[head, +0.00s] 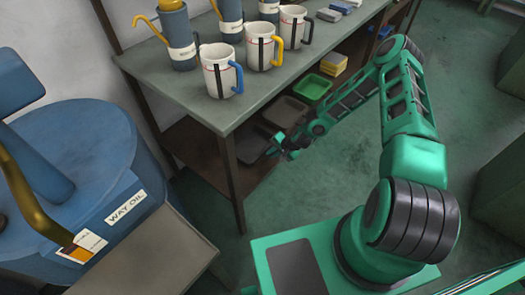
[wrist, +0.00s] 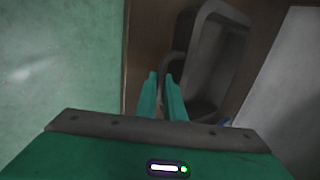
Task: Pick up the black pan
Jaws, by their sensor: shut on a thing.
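The black pan (head: 250,149) is on the lower shelf under the bench, near its front edge, and looks dark in the shade. My gripper (head: 275,150) is at its right side, low beside the shelf. In the wrist view, the pan (wrist: 208,72) shows as a dark tray with a raised rim, right of and beyond my fingers. I cannot tell whether the pan is clear of the shelf.
Mugs and oil cans stand on the bench (head: 205,95) above. A bench leg (head: 233,185) stands left of my gripper. Green floor (head: 345,165) is open at right.

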